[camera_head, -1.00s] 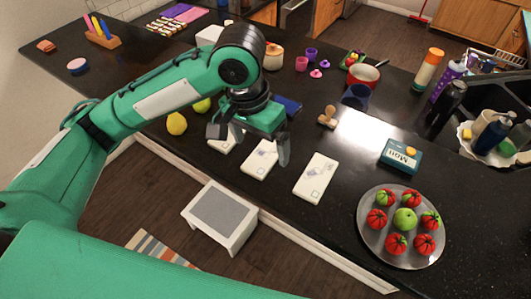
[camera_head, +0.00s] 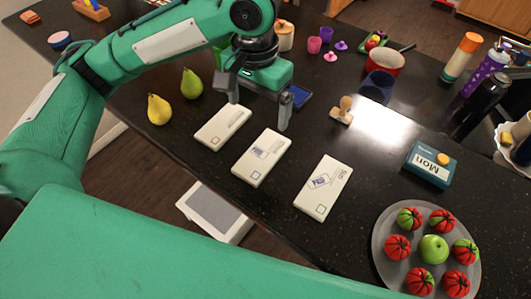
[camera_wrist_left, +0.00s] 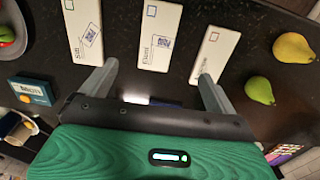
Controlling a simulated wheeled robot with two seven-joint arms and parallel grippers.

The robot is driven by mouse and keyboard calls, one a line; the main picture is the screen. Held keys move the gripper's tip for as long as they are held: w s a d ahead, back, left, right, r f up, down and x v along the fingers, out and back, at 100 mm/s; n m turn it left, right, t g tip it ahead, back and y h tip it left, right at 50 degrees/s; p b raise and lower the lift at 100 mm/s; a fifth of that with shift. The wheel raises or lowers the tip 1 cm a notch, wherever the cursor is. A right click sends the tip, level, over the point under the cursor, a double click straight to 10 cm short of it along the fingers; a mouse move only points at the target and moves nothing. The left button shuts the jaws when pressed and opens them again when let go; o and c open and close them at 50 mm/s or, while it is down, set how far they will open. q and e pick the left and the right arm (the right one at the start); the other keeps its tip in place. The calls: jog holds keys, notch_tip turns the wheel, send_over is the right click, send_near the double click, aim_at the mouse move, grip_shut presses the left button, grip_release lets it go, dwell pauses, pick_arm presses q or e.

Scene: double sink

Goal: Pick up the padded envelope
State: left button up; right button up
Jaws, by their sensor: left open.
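Three flat white packages lie side by side on the dark counter: left (camera_head: 223,127), middle (camera_head: 261,157) and right (camera_head: 322,187). They look alike, with printed marks, and I cannot tell which is the padded envelope. My left gripper (camera_head: 259,105) is open and empty, on the far side of the left and middle packages. In the left wrist view, the open fingers (camera_wrist_left: 157,75) point toward the middle package (camera_wrist_left: 157,36), marked "Eleni". One finger overlaps the end of the package beside the pears (camera_wrist_left: 212,54); contact is unclear. The "Siti" package (camera_wrist_left: 83,28) is at left. My right gripper is not in view.
Two pears (camera_head: 160,110) are left of the packages. A dark blue flat item (camera_head: 301,97) lies behind the gripper. A white-framed stool (camera_head: 214,212) stands below the counter.

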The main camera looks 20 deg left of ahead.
pick_arm(q)
jog(key=f, duration=0.2)
send_over(262, 154)
jog(key=f, duration=0.8)
jog(key=shift+w+a, duration=0.25)
jog(key=shift+w, duration=0.1)
jog(key=f, duration=0.1)
jog(key=f+p, duration=0.1)
jog(key=f, duration=0.2)
jog(key=shift+s+d+f, duration=0.25)
jog(key=shift+s+f, duration=0.1)
jog(key=shift+f, duration=0.35)
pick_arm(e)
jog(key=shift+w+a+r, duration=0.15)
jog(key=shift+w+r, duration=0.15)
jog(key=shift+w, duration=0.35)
pick_arm(q)
jog(key=shift+c, duration=0.4)
jog(key=c, duration=1)
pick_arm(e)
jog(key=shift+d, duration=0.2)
